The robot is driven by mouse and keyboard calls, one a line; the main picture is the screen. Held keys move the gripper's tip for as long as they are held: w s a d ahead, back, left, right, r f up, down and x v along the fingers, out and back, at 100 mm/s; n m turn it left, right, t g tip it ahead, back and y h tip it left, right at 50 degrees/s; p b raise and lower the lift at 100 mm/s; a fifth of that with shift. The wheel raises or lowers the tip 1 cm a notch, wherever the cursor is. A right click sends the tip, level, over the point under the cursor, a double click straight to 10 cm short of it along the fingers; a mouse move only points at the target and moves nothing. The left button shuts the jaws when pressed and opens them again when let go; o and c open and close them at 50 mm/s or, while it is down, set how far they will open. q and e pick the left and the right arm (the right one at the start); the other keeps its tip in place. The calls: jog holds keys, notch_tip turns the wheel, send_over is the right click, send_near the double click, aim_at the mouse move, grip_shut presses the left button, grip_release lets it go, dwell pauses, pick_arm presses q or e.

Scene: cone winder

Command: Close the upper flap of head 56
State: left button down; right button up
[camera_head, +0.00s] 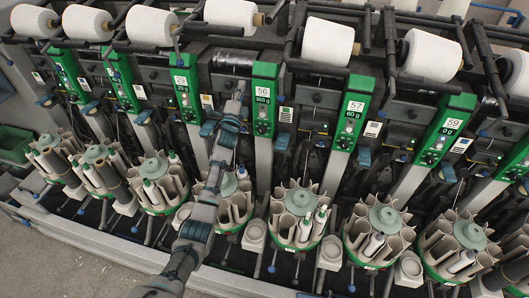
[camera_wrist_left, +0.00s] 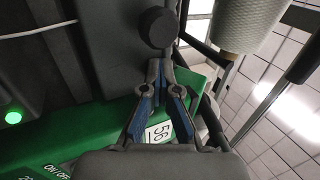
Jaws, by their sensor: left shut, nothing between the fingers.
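The green panel of head 56 (camera_head: 264,98) stands near the middle of the head view, its number at the top. My left gripper (camera_head: 238,92) is just left of this panel, in front of the dark upper part of the head. In the left wrist view the gripper (camera_wrist_left: 164,72) is shut and empty, its fingertips close below a round black knob (camera_wrist_left: 158,28) on a dark part. Whether they touch it I cannot tell. The "56" label (camera_wrist_left: 157,132) shows between the fingers. I cannot clearly tell the upper flap's edges or position. My right gripper is not in view.
A white yarn cone (camera_head: 232,12) sits raised above a bare metal drum (camera_head: 235,57) at this head. Neighbouring head 57 (camera_head: 352,112) stands to the right. Round bobbin magazines (camera_head: 299,215) line the front below. Clear floor (camera_head: 70,255) shows at lower left.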

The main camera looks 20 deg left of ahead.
pick_arm(q)
jog(key=shift+s+d+p, duration=0.1)
jog(key=shift+s+p, duration=0.4)
jog(key=shift+p, duration=0.75)
jog(key=s+f+p, duration=0.1)
jog(key=s+p, duration=0.2)
jog(key=s, duration=0.5)
jog(key=shift+d+f, duration=0.2)
jog(key=shift+f, duration=0.1)
jog(key=shift+f, duration=0.1)
